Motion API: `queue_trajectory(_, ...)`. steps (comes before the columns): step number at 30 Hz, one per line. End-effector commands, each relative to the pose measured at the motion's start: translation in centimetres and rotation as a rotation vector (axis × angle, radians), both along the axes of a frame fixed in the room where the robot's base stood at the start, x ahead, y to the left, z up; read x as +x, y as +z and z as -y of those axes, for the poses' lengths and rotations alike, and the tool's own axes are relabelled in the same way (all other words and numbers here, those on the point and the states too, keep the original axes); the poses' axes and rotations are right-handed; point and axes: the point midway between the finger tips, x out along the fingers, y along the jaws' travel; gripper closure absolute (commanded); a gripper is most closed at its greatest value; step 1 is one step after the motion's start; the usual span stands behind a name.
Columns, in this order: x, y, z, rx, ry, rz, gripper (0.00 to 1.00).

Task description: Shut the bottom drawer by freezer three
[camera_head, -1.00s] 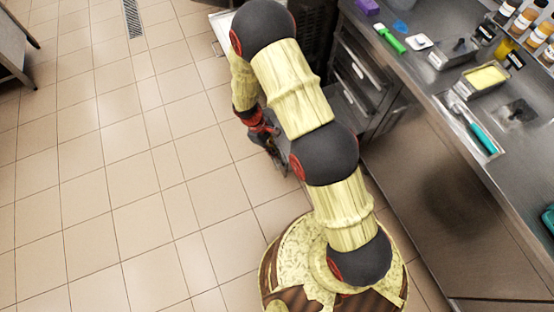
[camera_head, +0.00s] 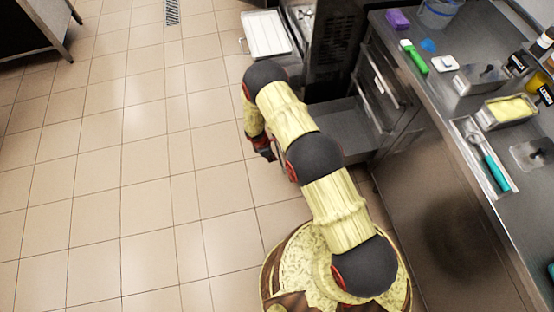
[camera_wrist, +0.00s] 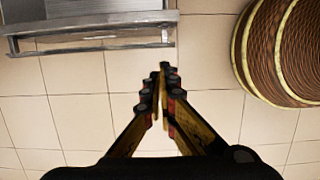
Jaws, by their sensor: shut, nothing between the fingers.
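The bottom drawer (camera_head: 322,128) is a grey metal drawer that stands out to the left from the cabinet under the counter, its inside visible in the head view. My arm hides part of its near side. In the wrist view the drawer front with its bar handle (camera_wrist: 95,40) is at the upper left.
Upper drawers (camera_head: 390,85) look shut. A dark freezer (camera_head: 332,45) stands behind them, with a white tray (camera_head: 267,35) out at its left. The counter (camera_head: 450,110) runs along the right with tools and tubs. The tiled floor on the left is clear.

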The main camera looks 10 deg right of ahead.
Motion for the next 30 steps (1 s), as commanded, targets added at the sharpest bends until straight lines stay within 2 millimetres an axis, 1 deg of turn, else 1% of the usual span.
queue_trajectory(1, -0.1, -1.1, 0.2, -0.001, -0.002, -0.003, 1.0)
queue_trajectory(6, -0.3, -4.4, 1.1, -0.001, -0.002, -0.005, 1.0)
queue_trajectory(14, -0.2, -9.1, 2.2, 0.0, -0.004, -0.002, 1.0)
queue_trajectory(15, 0.0, -8.6, 3.2, -0.001, -0.006, 0.0, 1.0)
queue_trajectory(18, -0.1, -8.5, 4.5, -0.001, -0.005, -0.001, 1.0)
queue_trajectory(21, -0.1, -8.5, 5.4, -0.001, -0.006, -0.002, 1.0)
queue_trajectory(25, -0.1, -8.5, 6.0, -0.001, -0.004, -0.001, 1.0)
queue_trajectory(30, -0.2, -8.4, 6.1, -0.001, -0.003, -0.001, 1.0)
